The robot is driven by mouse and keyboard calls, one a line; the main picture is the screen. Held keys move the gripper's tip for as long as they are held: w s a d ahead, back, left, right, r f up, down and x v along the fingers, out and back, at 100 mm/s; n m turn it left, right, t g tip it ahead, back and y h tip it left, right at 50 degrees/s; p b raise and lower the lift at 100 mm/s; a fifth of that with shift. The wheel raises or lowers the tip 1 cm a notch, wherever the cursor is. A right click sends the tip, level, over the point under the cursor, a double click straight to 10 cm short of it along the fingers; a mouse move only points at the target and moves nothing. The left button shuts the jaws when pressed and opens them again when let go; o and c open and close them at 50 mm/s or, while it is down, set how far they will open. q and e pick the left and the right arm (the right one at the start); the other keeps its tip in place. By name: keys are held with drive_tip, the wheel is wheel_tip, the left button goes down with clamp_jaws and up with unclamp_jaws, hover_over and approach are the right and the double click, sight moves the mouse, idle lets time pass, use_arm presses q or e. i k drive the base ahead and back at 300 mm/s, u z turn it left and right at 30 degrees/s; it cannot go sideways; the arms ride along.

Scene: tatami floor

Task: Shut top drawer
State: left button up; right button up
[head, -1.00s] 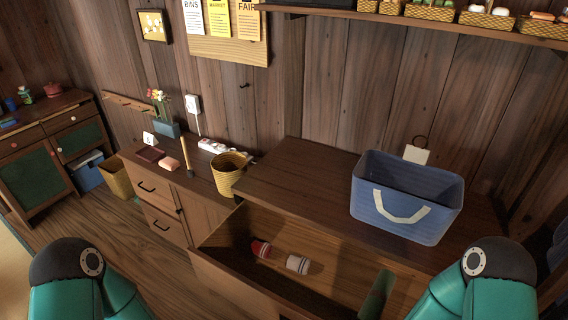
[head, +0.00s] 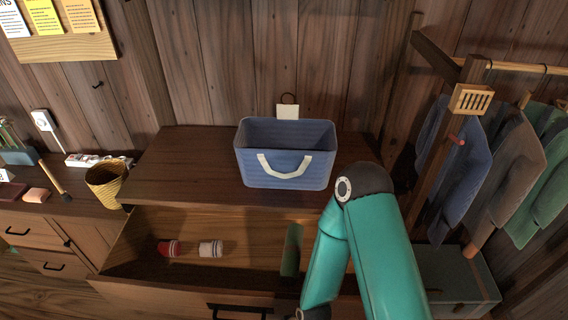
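The top drawer (head: 190,296) of the wooden dresser (head: 180,165) is pulled open toward me, and I look down into it. A red and white item (head: 169,248), a white rolled item (head: 210,249) and a green item (head: 291,250) lie inside. A dark handle (head: 240,310) shows on the front at the bottom edge. My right arm reaches down in front of the drawer's right part and hides it. The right gripper's fingers are not visible; they are below the picture. My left gripper is not in view.
A blue basket (head: 286,160) with a white handle stands on the dresser top. A woven yellow basket (head: 106,185) stands on the lower cabinet at left. A clothes rack (head: 432,150) with hanging garments and a grey-green chest (head: 460,280) are at right.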

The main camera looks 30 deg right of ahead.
sight(243, 283)
drive_tip(key=z, duration=1.65)
drive_tip(key=i, duration=0.1)
drive_tip(key=u, duration=2.55)
drive_tip(key=k, duration=0.4)
drive_tip(key=z, duration=0.2)
